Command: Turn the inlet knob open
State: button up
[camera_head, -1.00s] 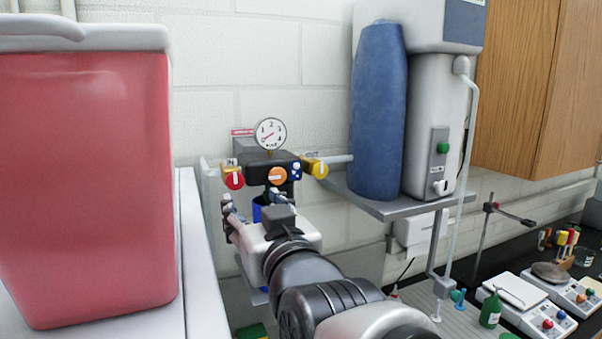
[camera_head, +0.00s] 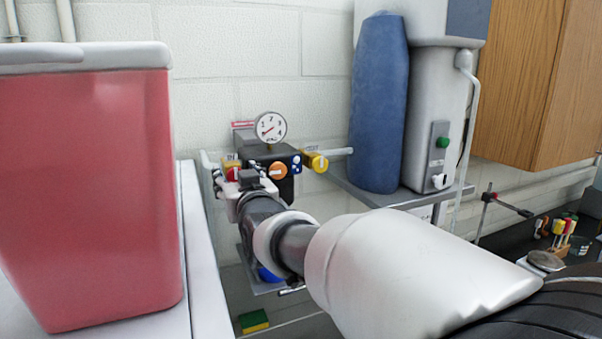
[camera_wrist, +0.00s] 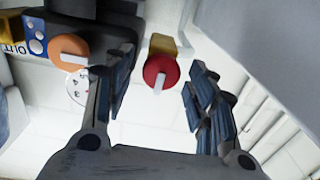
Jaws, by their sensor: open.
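The red inlet knob (camera_wrist: 160,68), with a white pointer bar, sits on a yellow body and shows between my fingers in the wrist view. In the head view the red knob (camera_head: 233,172) is under the IN label at the left of the dark valve block, partly hidden by my gripper. My gripper (camera_wrist: 161,66) is open, one finger on each side of the knob with visible gaps. It also shows in the head view (camera_head: 237,183), right in front of the knob. I cannot tell how deep the fingers reach around it.
A round gauge (camera_head: 270,127) stands above. A large red container (camera_head: 90,190) is at left; a blue cylinder (camera_head: 378,105) is on a shelf at right.

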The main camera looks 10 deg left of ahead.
jog(key=shift+c, duration=0.4)
jog(key=c, duration=1)
jog(key=shift+o, duration=0.2)
jog(key=shift+b, duration=0.3)
jog(key=n+b, duration=0.1)
jog(key=n, duration=0.2)
jog(key=shift+f+b, duration=0.15)
jog(key=shift+b, duration=0.25)
jog(key=n+b, duration=0.1)
jog(key=n, duration=0.4)
jog(key=shift+s+a, duration=0.1)
jog(key=n, duration=0.4)
jog(key=shift+n, duration=0.4)
jog(key=n, duration=0.5)
